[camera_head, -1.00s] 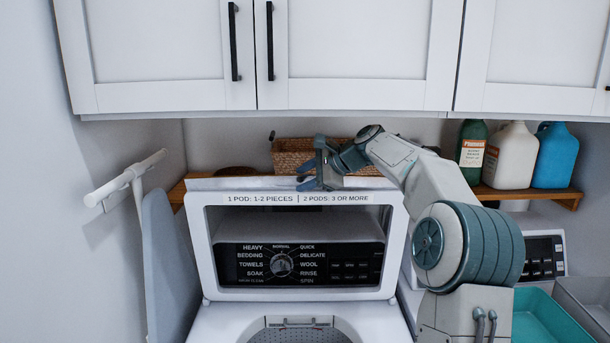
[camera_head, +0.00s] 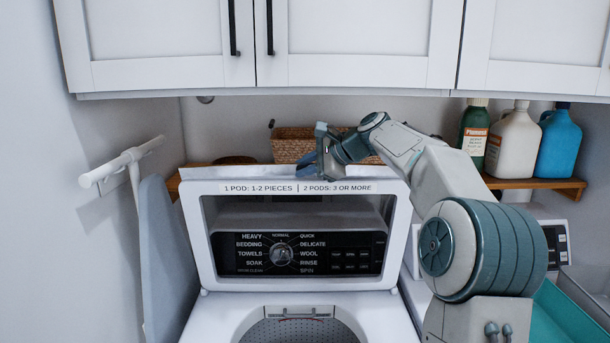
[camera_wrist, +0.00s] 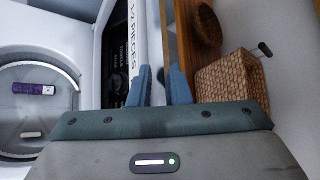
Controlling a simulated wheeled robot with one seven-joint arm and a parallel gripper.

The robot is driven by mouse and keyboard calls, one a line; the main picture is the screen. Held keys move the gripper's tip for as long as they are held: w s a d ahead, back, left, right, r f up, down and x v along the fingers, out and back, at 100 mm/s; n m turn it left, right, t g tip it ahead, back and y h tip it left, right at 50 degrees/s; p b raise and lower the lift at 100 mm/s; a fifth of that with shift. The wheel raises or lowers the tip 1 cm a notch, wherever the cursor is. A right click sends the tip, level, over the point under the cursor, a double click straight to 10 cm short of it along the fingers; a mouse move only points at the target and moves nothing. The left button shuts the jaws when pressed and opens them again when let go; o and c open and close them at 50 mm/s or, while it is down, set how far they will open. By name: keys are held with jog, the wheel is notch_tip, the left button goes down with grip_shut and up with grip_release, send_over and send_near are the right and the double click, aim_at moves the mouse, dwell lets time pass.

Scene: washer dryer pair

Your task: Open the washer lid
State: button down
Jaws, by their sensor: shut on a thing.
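The washer lid (camera_head: 197,235) stands raised, nearly upright, with its white frame around a clear window. The control panel (camera_head: 340,257) shows through that window. The washer's round drum opening (camera_head: 300,328) is uncovered below it.
Upper cabinets (camera_head: 170,45) hang above the arm. A wicker basket (camera_head: 292,145) and several bottles (camera_head: 513,141) stand on the wooden shelf (camera_head: 540,184) behind. An ironing board (camera_head: 165,265) stands close at the left. A teal bin (camera_head: 560,315) is at the lower right.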

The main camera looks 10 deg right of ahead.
jog(key=shift+n+t, duration=0.3)
jog(key=shift+t, duration=0.1)
jog(key=s+b, duration=0.1)
jog(key=b, duration=0.1)
jog(key=s+b, duration=0.1)
jog(key=s, duration=0.1)
jog(key=s+f+b, duration=0.1)
jog(key=b, duration=0.1)
jog(key=shift+s+a+b, duration=0.15)
jog(key=shift+a+b, duration=0.2)
jog(key=shift+a, duration=0.05)
jog(key=c, duration=1.4)
grip_release()
jog(key=shift+o, duration=0.2)
jog(key=b+v, duration=0.1)
jog(key=v, duration=1.3)
